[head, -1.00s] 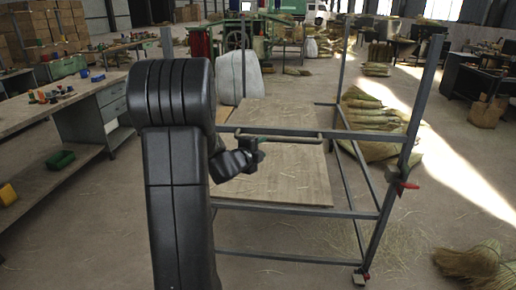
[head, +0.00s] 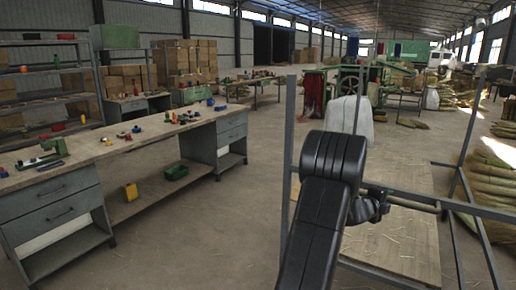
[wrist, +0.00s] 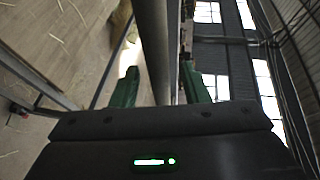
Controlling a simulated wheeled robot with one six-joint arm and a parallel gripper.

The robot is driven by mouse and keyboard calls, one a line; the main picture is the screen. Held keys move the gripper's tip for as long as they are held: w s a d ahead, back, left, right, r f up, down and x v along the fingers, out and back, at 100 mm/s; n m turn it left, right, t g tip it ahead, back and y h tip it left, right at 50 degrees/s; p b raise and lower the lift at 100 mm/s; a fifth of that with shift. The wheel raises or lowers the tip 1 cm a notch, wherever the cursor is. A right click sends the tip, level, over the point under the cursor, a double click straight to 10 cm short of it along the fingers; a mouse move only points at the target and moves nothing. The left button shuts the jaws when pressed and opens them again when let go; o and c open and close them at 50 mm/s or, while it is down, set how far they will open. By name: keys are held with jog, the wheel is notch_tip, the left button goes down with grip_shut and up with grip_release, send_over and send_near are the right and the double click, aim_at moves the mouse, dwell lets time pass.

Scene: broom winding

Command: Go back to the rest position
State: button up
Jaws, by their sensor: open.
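My gripper (wrist: 160,88) shows in the wrist view with its two green fingers apart. A grey bar (wrist: 154,40) runs between and beyond the fingers; contact cannot be told. In the head view my black arm reaches toward the grey metal frame cart (head: 289,165) at the right. The wrist end is at the cart's near crossbar (head: 410,197), and my arm hides the fingers there. The cart carries a flat wooden board (head: 405,240) with bits of straw on it.
The floor between bench and cart is clear.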

jog(key=x, duration=0.2)
jog(key=shift+w+d, duration=0.15)
jog(key=shift+d, duration=0.05)
jog(key=shift+f, duration=0.1)
jog(key=shift+s+a, duration=0.15)
jog(key=shift+s, duration=0.1)
